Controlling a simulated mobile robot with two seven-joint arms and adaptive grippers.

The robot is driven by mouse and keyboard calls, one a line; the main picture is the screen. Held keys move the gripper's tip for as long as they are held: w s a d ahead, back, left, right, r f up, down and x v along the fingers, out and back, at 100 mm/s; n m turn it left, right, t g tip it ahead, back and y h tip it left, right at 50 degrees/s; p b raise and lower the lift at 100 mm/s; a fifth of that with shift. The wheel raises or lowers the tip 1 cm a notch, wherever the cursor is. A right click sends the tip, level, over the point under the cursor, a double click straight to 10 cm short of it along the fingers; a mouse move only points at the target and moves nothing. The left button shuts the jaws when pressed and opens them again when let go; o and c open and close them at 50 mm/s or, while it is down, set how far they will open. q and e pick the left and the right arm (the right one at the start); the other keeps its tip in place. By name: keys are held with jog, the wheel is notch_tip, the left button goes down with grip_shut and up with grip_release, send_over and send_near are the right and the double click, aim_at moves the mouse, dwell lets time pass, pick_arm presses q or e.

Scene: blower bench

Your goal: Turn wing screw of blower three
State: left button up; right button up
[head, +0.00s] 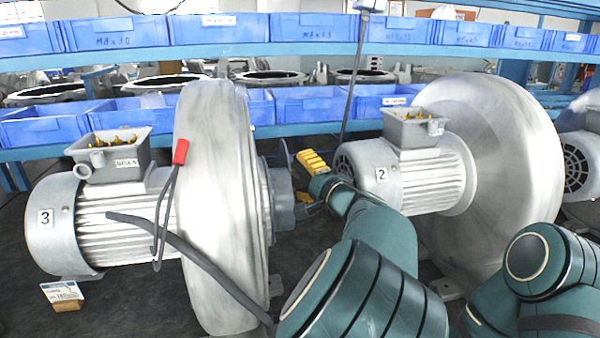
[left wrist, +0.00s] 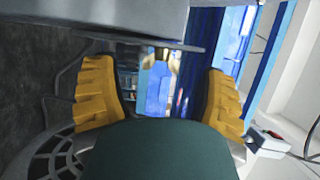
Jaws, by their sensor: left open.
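Blower three (head: 215,200), a grey motor with a large round housing and a "3" label, stands on the left of the bench. My left gripper (head: 301,182) is beside the round grey flange (head: 280,198) on the housing's right side. In the left wrist view its two yellow ribbed fingers (left wrist: 161,92) are wide apart with nothing gripped. A small pale brass-like piece (left wrist: 162,58), perhaps the wing screw, shows between and beyond them, under the grey blower edge (left wrist: 110,20). The screw cannot be made out in the head view. My right gripper is out of view.
Blower two (head: 500,160) stands close on the right of my left gripper. A black cable (head: 195,255) and a red-ended lead (head: 180,152) hang by blower three. A small tag (head: 62,294) lies in front. Blue bins (head: 115,35) line the shelves behind.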

pick_arm(q)
jog(key=v, duration=1)
jog(key=shift+s, duration=0.2)
jog(key=shift+d+r, duration=0.1)
